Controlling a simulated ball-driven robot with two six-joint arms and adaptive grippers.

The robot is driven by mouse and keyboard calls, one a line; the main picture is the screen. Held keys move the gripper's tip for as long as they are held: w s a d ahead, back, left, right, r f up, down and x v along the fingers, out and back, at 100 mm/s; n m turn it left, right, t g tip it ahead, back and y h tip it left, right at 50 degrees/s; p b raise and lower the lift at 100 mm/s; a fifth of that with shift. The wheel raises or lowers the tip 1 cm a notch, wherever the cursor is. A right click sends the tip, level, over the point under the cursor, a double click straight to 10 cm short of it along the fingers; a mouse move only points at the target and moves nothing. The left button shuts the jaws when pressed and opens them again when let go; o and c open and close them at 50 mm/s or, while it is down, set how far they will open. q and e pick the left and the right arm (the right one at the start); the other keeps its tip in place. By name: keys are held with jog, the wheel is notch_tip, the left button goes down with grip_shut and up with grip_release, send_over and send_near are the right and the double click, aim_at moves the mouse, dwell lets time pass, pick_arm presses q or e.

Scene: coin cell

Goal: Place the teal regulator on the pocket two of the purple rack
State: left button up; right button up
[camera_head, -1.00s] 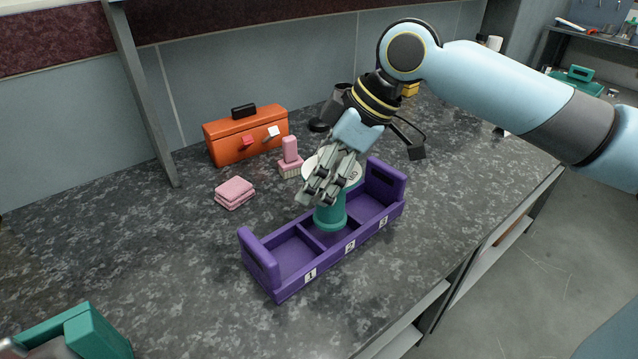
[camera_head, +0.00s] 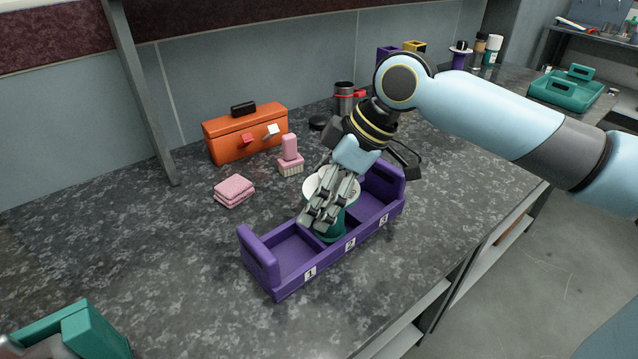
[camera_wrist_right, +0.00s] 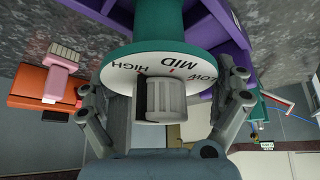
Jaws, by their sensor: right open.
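The teal regulator (camera_head: 333,232) stands upright in the middle pocket, numbered 2, of the purple rack (camera_head: 272,289). Its white dial, marked HIGH, MID and LOW, faces up toward my right wrist. In the right wrist view the dial (camera_wrist_right: 120,75) has a grey knob (camera_wrist_right: 166,98) at its centre. My right gripper (camera_head: 322,218) is over the regulator and hides part of it in the head view. Its fingers are spread on either side of the knob in the right wrist view (camera_wrist_right: 166,108). Pockets 1 and 3 look empty. My left gripper is not clearly visible.
Folded pink cloths (camera_head: 234,190), a pink brush (camera_head: 290,158) and an orange toolbox (camera_head: 245,135) stand behind the rack. A dark canister (camera_head: 344,98) is farther back. A teal container (camera_head: 75,330) is at the lower left.

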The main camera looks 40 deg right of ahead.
jog(key=p+v, duration=0.5)
jog(key=v, duration=0.6)
jog(key=shift+r, duration=0.3)
jog(key=shift+s+d+r, duration=0.1)
jog(key=shift+s+r, duration=0.05)
jog(key=shift+r, duration=0.15)
